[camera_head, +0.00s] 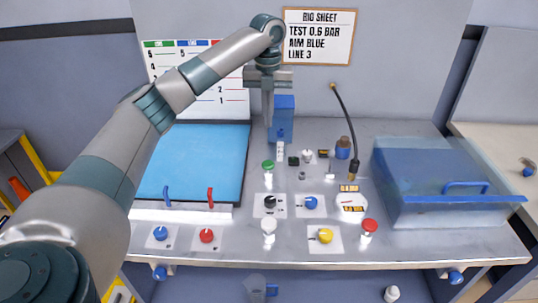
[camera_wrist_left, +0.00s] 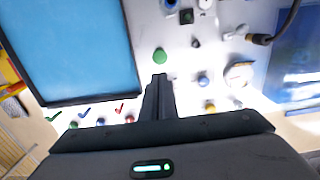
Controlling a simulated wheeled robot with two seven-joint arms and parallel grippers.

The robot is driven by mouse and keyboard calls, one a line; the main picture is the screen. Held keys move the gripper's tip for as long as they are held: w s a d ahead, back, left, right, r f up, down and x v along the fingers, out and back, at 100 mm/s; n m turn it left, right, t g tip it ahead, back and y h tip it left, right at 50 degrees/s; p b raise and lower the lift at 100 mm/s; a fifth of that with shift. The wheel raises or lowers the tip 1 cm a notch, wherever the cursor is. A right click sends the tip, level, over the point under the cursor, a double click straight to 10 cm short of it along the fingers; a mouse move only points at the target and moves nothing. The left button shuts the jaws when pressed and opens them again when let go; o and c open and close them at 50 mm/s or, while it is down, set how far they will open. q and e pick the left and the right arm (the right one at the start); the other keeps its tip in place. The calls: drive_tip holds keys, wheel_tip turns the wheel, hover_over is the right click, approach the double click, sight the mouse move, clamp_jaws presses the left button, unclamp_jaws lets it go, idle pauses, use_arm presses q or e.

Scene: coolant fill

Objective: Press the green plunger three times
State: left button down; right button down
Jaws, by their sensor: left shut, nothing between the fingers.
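The green plunger (camera_head: 268,165) stands upright on the grey bench, a green cap on a pale base, left of the bench's middle. In the left wrist view its round green top (camera_wrist_left: 160,56) lies just beyond the fingertips. My left gripper (camera_head: 267,122) points down with its fingers together and empty. In the head view it is above and behind the plunger, in front of the blue block. In the wrist view its fingertips (camera_wrist_left: 160,77) are close to the green cap in the picture, but a gap shows and I see no contact. My right gripper is not in view.
Black (camera_head: 270,203), blue (camera_head: 311,203) and yellow (camera_head: 325,236) knobs and a red-topped plunger (camera_head: 369,227) stand nearby. A blue block (camera_head: 284,112) stands behind. A blue lidded box (camera_head: 420,180) is at the right, and a blue mat (camera_head: 190,155) at the left.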

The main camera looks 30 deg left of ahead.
sight(268, 164)
use_arm(q)
drive_tip(key=shift+f, duration=0.15)
wheel_tip(268, 164, down, 13)
drive_tip(key=p, duration=0.5)
drive_tip(key=shift+f, duration=0.35)
drive_tip(key=shift+f, duration=0.15)
drive_tip(key=shift+s+d+f, duration=0.1)
drive_tip(key=shift+s+f, duration=0.05)
drive_tip(key=shift+f, duration=1.15)
drive_tip(key=shift+b, duration=0.3)
